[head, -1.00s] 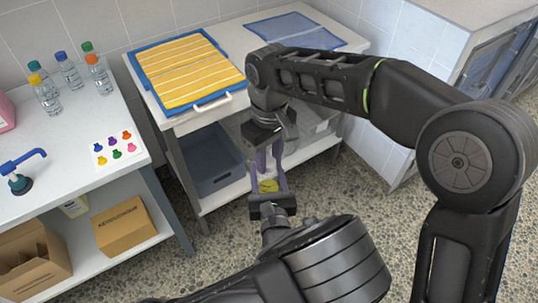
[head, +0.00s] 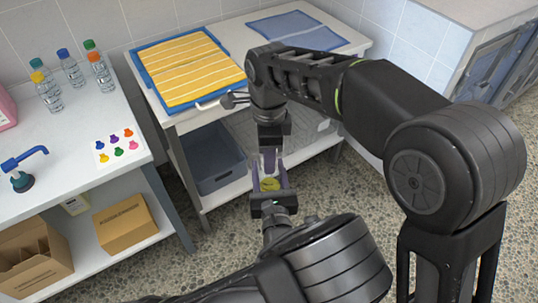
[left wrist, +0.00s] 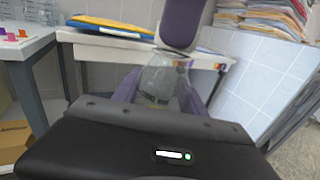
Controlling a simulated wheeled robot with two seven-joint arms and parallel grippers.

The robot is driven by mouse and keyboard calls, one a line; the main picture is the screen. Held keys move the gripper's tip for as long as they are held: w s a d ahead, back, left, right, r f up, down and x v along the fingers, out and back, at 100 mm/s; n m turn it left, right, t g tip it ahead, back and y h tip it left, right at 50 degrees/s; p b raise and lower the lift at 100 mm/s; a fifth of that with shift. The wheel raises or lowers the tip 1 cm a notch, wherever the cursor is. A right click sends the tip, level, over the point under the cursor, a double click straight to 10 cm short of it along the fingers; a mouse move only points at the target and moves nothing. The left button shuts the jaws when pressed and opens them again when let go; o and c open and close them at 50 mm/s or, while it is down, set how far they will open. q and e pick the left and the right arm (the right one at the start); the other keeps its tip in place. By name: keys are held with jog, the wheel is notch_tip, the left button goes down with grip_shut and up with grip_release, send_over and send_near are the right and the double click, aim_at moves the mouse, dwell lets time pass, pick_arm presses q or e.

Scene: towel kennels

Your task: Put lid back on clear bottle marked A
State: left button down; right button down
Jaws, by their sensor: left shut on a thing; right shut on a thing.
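A clear bottle (left wrist: 160,78) stands roughly upright between the purple fingers of my left gripper (left wrist: 158,90). In the head view the left gripper (head: 269,186) is low at centre, shut on the bottle, with a yellow round patch (head: 269,184) between its fingers. I cannot tell whether that patch is a lid or part of the bottle. My right gripper (head: 270,158) points down from directly above, its fingertips close to the bottle's top. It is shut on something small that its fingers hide. One of its purple fingers (left wrist: 182,22) shows above the bottle. No letter A is readable.
Several small bottles with coloured caps (head: 70,68) stand on the left white table (head: 65,140), beside a card of coloured marks (head: 116,146). Yellow striped towels (head: 188,68) and a blue cloth (head: 298,30) lie on the back table. A grey bin (head: 215,165) is below it.

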jog(key=shift+m, duration=0.4)
jog(key=c, duration=1)
grip_release()
jog(key=shift+r, duration=2.3)
jog(key=shift+c, duration=0.4)
